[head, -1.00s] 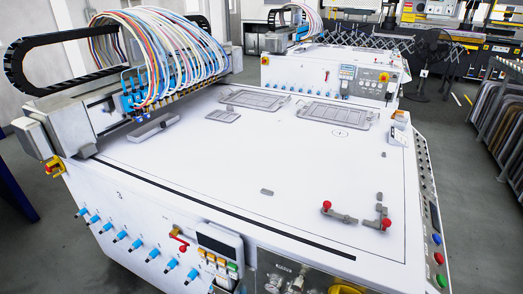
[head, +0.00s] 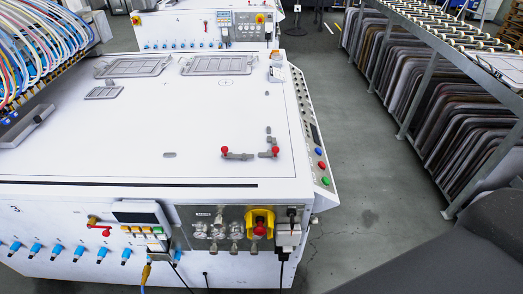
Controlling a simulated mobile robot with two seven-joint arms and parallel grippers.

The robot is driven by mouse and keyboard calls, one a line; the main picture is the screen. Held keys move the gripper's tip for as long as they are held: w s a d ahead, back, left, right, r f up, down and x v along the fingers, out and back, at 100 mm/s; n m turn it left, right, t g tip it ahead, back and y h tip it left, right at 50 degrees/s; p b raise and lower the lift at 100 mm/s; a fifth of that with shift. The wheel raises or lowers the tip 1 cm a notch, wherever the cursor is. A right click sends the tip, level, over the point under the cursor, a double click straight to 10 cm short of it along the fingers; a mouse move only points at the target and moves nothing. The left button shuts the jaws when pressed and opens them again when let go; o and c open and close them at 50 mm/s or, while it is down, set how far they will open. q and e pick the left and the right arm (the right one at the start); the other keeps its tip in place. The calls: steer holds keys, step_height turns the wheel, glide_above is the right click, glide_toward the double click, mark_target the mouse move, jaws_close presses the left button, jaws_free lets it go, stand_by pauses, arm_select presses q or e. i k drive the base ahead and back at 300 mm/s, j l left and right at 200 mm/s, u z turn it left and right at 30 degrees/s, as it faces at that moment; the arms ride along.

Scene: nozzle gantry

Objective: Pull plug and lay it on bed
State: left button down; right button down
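The bed is the wide flat white top (head: 215,115) of the machine, left of centre in the head view. A small black plug-like piece (head: 291,213) sits at the right end of the machine's front panel, above a white box (head: 288,236) with a dark cable below it. An orange-yellow connector (head: 146,272) with a blue cable shows low on the front, under the small control panel. I cannot tell for sure which of these is the task's plug. Neither of my grippers is in view.
Red-tipped clamps (head: 250,154) lie near the bed's front right corner. Grey frames (head: 140,67) lie at its back. A yellow-backed red knob (head: 259,223) is on the front panel. Open floor (head: 365,155) lies between the machine and a rack of panels (head: 450,120).

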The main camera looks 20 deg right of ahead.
mark_target(283, 257)
steer(key=k+z, duration=0.35)
steer(key=k+l+z, duration=0.1)
steer(key=z, duration=0.25)
